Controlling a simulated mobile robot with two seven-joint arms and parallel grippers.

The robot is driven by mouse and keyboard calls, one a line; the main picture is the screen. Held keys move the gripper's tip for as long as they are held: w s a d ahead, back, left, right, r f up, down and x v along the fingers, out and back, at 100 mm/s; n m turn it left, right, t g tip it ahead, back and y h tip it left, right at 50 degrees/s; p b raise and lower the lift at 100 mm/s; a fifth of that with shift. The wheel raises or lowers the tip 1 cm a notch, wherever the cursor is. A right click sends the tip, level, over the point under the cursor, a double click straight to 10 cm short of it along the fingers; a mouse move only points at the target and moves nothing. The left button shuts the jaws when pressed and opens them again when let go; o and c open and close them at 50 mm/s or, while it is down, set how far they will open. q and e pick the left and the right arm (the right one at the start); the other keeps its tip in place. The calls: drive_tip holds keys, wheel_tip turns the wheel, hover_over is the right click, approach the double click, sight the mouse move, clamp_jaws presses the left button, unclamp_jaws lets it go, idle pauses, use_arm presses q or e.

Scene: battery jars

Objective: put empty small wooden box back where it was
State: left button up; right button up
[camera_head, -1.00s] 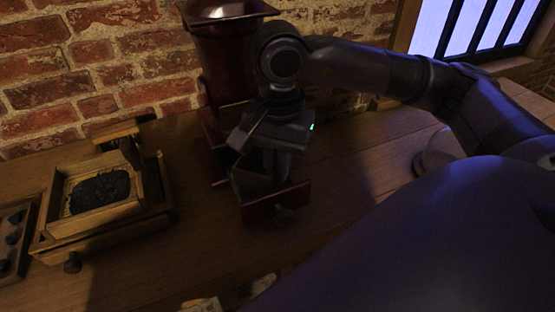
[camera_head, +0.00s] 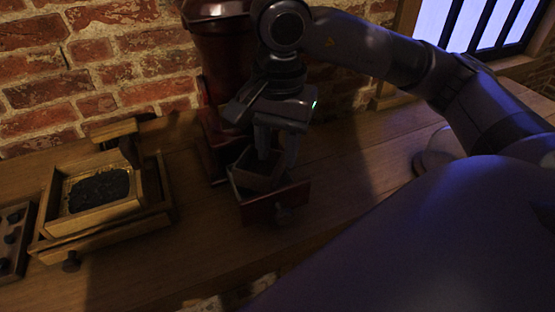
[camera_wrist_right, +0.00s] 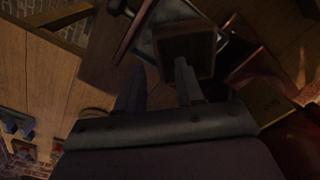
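The small wooden box (camera_head: 258,172) sits inside the pulled-out drawer (camera_head: 277,206) with a dark red front, at the foot of the dark red grinder (camera_head: 222,70). In the right wrist view, the box (camera_wrist_right: 188,48) looks empty, with the drawer's pale rim around it. My right gripper (camera_head: 274,160) is just above the box, pointing down. Its fingers (camera_wrist_right: 158,75) are spread apart. One fingertip overlaps the box's near edge in the wrist view; I cannot tell whether it touches. My left gripper is not in view.
A larger wooden box (camera_head: 150,215) with a tray of dark grounds (camera_head: 98,190) stands on the left. A rack with dark knobs (camera_head: 12,240) is at the far left edge. The brick wall (camera_head: 120,70) is close behind. The table (camera_head: 180,240) is clear in front of the drawer.

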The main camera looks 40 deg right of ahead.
wheel_tip(320, 180, up, 8)
drive_tip(key=shift+r+p, duration=0.25)
drive_tip(key=shift+p, duration=0.2)
drive_tip(key=shift+s, duration=0.1)
idle(0.3)
